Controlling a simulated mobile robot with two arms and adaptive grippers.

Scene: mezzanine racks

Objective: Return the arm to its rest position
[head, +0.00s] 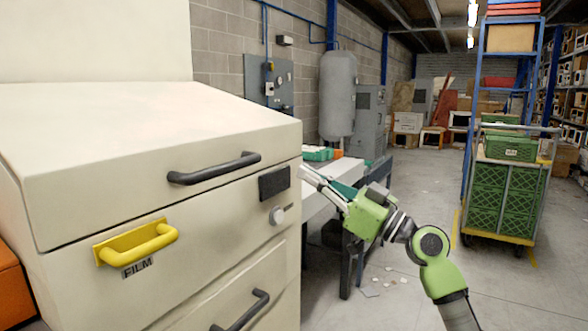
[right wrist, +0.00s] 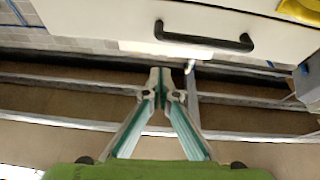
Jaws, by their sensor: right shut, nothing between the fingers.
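My right arm reaches in from the lower right of the head view, with its green wrist in the middle. Its gripper (head: 306,174) points left, beside the right edge of the cream cabinet's front. In the right wrist view the fingers of this gripper (right wrist: 161,78) meet at their tips, with nothing between them. A dark bar handle (right wrist: 205,40) on a pale panel shows beyond the fingertips there; I cannot tell whether they touch anything. My left gripper is not in view.
The cream cabinet (head: 140,215) fills the left, with a yellow handle (head: 140,243) labelled FILM and dark handles. A bench (head: 318,197) stands behind my gripper. A trolley of green crates (head: 503,190) stands at the right. The floor between the bench and the trolley is mostly open.

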